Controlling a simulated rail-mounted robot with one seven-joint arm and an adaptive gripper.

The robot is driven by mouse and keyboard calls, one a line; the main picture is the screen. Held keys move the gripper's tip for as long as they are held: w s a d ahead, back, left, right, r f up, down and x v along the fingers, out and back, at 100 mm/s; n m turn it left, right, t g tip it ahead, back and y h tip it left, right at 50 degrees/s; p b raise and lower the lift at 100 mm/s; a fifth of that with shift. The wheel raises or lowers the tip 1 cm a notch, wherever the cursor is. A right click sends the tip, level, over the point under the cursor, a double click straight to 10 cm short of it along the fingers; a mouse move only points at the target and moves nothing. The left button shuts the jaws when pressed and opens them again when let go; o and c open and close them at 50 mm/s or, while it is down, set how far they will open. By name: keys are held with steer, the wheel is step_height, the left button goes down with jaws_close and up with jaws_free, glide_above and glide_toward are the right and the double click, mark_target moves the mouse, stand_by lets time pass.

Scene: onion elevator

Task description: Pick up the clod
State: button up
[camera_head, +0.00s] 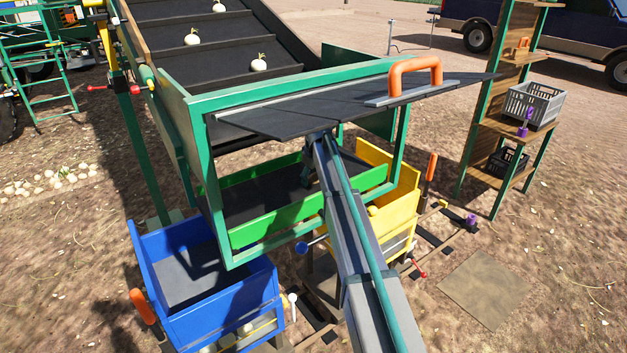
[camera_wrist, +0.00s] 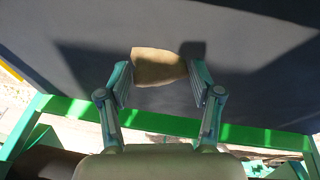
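The clod (camera_wrist: 159,67) is a brown, blocky lump against a dark grey surface (camera_wrist: 75,60) in the wrist view. My gripper (camera_wrist: 160,78) has its two fingers spread wide, one on each side of the clod near their tips. I cannot tell whether either finger touches it. In the head view my arm reaches under a dark hinged-looking panel (camera_head: 290,115) into the green-framed elevator end. The clod cannot be made out there, and my gripper is largely hidden.
A green board (camera_head: 270,217) edges the dark bed. An orange handle (camera_head: 415,72) tops the panel. A blue bin (camera_head: 205,275) stands left, a yellow bin (camera_head: 395,205) right. Several onions lie on the conveyor (camera_head: 225,40). A wooden shelf (camera_head: 495,130) holds a grey crate (camera_head: 530,105).

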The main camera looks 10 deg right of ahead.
steer(key=c, duration=0.7)
steer(key=shift+r, duration=0.1)
